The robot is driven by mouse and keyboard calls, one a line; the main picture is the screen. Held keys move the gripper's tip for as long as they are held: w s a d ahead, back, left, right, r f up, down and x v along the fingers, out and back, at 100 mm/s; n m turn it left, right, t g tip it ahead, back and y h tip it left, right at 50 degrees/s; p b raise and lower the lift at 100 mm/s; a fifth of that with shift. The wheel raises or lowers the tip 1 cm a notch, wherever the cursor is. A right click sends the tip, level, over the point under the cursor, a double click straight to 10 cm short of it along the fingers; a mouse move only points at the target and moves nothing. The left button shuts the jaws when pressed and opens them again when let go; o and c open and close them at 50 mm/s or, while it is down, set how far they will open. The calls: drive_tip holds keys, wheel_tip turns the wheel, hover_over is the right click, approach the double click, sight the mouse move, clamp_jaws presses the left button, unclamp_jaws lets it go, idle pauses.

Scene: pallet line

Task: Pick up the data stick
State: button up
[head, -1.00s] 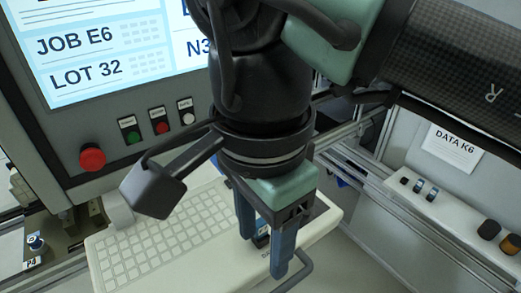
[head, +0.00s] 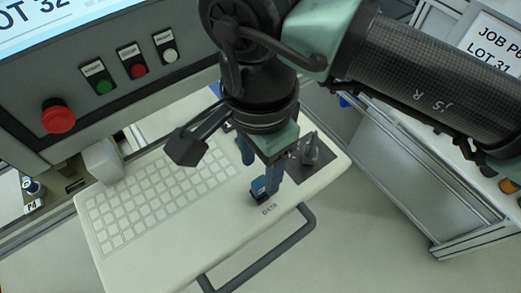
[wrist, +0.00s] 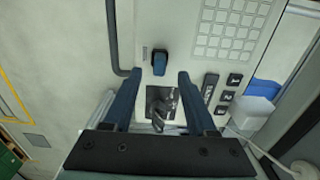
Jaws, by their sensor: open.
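The data stick (wrist: 159,63) is a small blue block with a dark end, standing on the pale keyboard panel (wrist: 186,33). In the head view the stick (head: 257,190) shows beside the DATA label, partly close behind a finger. My gripper (head: 260,172) points down over the panel with its blue fingers apart. In the wrist view my gripper (wrist: 148,80) has the stick ahead of its fingertips, between their lines, with nothing held. Whether a finger touches the stick cannot be told.
A key switch (wrist: 160,103) on a dark plate sits close to the stick. A grey handle bar (head: 258,262) runs along the panel's front edge. A red stop button (head: 58,115) and small buttons (head: 131,68) line the console behind. Keys (head: 160,195) cover the panel's left.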

sight(260, 181)
wheel_tip(260, 181, down, 4)
drive_tip(key=p, duration=0.3)
drive_tip(key=shift+f, duration=0.6)
